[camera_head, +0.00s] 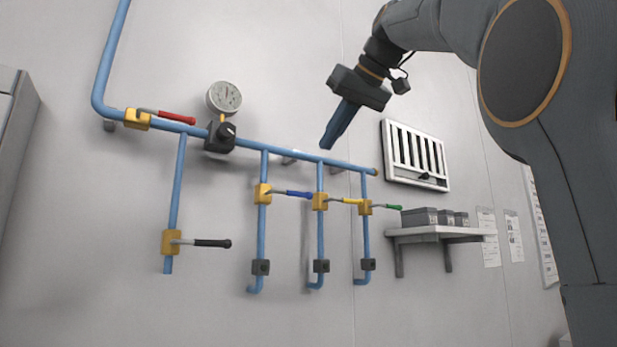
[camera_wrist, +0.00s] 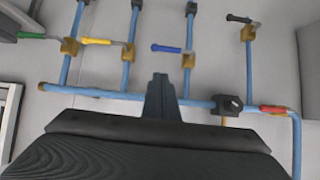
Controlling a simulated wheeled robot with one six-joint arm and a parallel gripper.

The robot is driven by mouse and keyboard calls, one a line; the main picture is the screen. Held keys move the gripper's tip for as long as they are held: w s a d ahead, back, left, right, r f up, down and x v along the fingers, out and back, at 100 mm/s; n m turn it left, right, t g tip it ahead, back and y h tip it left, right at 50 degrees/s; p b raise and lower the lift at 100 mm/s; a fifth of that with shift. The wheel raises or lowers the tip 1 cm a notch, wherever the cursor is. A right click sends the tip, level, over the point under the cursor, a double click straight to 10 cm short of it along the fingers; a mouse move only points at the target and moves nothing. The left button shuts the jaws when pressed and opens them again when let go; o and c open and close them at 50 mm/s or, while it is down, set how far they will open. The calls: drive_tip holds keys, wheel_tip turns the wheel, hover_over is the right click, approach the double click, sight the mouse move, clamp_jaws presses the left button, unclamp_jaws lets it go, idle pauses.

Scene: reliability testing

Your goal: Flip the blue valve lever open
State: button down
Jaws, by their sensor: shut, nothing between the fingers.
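The blue valve lever (camera_head: 294,193) sticks out to the right, nearly level, from its yellow valve body (camera_head: 262,194) on a vertical blue pipe (camera_head: 263,230). In the wrist view, which looks upside down, the blue lever (camera_wrist: 166,49) points left from its valve body (camera_wrist: 188,60). My gripper (camera_head: 328,146) is shut and empty, pointing down, above and to the right of the blue lever in the head view. In the wrist view my gripper (camera_wrist: 159,78) is just beside the lever in the picture; I cannot tell the depth gap.
Levers in red (camera_head: 177,117), black (camera_head: 212,243), yellow (camera_head: 350,201) and green (camera_head: 386,207) sit on nearby pipes. A gauge (camera_head: 224,97) and black regulator (camera_head: 219,135) are on the left. A shelf (camera_head: 440,232) with boxes and a vent (camera_head: 415,155) are on the right.

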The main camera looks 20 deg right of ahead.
drive_tip(key=shift+s+a+r, duration=0.15)
drive_tip(key=shift+s+r, duration=0.4)
drive_tip(key=shift+r, duration=0.3)
drive_tip(key=p, duration=0.1)
hover_over(289, 194)
drive_tip(key=s+d, duration=0.2)
drive_tip(key=d, duration=0.2)
wheel_tip(289, 194, down, 8)
drive_tip(key=r, duration=0.1)
drive_tip(key=shift+w+d+f+p, duration=0.15)
drive_tip(key=shift+w+f, duration=0.1)
drive_tip(key=shift+f, duration=0.4)
drive_tip(key=shift+w+a+f+p, duration=0.1)
drive_tip(key=shift+w+f+p, duration=0.1)
drive_tip(key=shift+f, duration=0.4)
drive_tip(key=shift+w+d+f, duration=0.1)
drive_tip(key=shift+d, duration=0.05)
